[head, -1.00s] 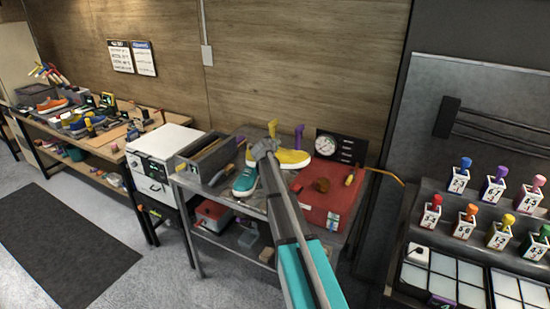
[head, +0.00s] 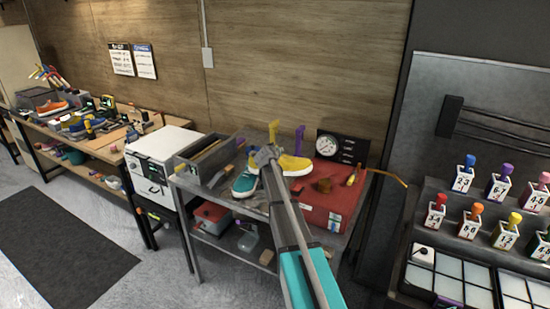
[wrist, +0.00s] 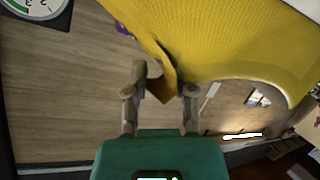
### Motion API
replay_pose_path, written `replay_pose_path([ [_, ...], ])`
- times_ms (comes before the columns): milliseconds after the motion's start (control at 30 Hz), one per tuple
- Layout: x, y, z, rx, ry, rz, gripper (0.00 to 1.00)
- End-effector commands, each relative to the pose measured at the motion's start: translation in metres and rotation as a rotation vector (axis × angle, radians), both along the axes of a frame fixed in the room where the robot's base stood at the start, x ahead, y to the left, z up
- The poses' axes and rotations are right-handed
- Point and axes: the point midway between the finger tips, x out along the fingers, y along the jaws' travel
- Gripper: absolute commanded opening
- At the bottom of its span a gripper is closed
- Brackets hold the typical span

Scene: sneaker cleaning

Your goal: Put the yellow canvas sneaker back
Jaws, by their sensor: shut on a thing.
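The yellow canvas sneaker (head: 293,165) is in my gripper (head: 264,156) above the metal workbench (head: 221,193). It shows as a large yellow surface (wrist: 235,40) across the top of the wrist view. My gripper's fingers (wrist: 160,88) are shut on an edge of it there. In the head view, the sneaker is between the teal sneaker (head: 245,184) and the red case (head: 334,198). A yellow upright (head: 273,130) and a purple upright (head: 299,138) stand behind it. My arm hides part of the bench, and I cannot tell whether the sneaker touches anything below.
A grey bin (head: 208,160) and a white cabinet (head: 160,165) are left of the teal sneaker. A dial gauge panel (head: 342,148) stands behind the red case. A rack of coloured bottles (head: 470,220) is at the right.

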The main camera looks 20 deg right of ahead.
Motion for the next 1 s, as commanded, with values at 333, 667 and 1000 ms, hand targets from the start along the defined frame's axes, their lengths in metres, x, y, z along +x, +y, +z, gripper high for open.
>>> replay_pose_path([
  [333,0.000,-0.001,-0.004,-0.001,0.000,0.000,0.00],
  [667,0.000,-0.001,-0.010,-0.001,0.000,-0.001,0.00],
  [1000,0.000,-0.001,-0.013,-0.001,0.000,-0.002,0.53],
])
